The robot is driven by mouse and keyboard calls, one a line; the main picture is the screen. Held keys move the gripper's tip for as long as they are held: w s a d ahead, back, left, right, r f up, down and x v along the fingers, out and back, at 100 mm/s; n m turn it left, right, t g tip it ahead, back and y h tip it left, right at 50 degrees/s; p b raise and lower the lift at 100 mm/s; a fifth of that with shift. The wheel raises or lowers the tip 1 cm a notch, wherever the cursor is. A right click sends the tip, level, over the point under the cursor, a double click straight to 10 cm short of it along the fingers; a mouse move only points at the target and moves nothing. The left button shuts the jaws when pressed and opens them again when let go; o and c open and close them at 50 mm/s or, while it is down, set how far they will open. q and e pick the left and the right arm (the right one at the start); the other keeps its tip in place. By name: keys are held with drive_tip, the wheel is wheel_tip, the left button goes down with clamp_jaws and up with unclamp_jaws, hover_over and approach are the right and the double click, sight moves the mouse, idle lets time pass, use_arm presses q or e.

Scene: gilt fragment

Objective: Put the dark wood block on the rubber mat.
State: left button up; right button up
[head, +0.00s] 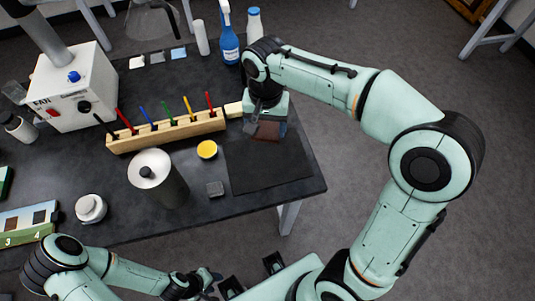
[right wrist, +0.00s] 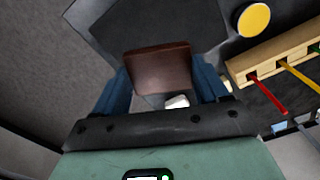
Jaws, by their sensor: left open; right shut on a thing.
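The dark wood block (head: 267,131) is reddish brown and held between the fingers of my right gripper (head: 268,122). In the right wrist view the block (right wrist: 158,70) sits between the two blue fingers (right wrist: 160,85). The rubber mat (head: 268,167) is a flat dark sheet near the table's right corner. The block appears over its far part; I cannot tell whether they touch. The mat (right wrist: 150,25) also shows beyond the block in the right wrist view. My left gripper (head: 250,269) is open and empty at the bottom of the head view, away from the table.
A wooden rack (head: 165,134) with several coloured sticks stands left of the mat. A yellow disc (head: 207,149), a small grey cube (head: 214,189) and a grey cylinder (head: 160,180) are nearby. A blue spray bottle (head: 229,42) stands behind. The mat's near part is bare.

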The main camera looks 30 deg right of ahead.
sight(266, 159)
use_arm(q)
drive_tip(key=shift+s+f+b, duration=0.3)
drive_tip(key=shift+f+b, duration=0.1)
drive_tip(key=shift+f, duration=0.15)
drive_tip(key=shift+s+f+b, duration=0.25)
drive_tip(key=shift+f+b, duration=0.1)
drive_tip(key=shift+f, duration=0.15)
use_arm(e)
wheel_tip(266, 159, down, 14)
drive_tip(key=shift+r, duration=0.15)
use_arm(q)
drive_tip(key=shift+f, duration=0.1)
use_arm(e)
drive_tip(key=o, duration=1)
drive_tip(key=shift+o, duration=0.2)
drive_tip(key=shift+r, duration=0.1)
wheel_tip(266, 159, up, 12)
drive_tip(key=shift+f+p, duration=0.1)
drive_tip(key=shift+p, duration=0.7)
use_arm(q)
drive_tip(key=shift+w+r, duration=0.25)
drive_tip(key=shift+r, duration=0.3)
drive_tip(key=shift+w+r, duration=0.2)
drive_tip(key=shift+r, duration=0.3)
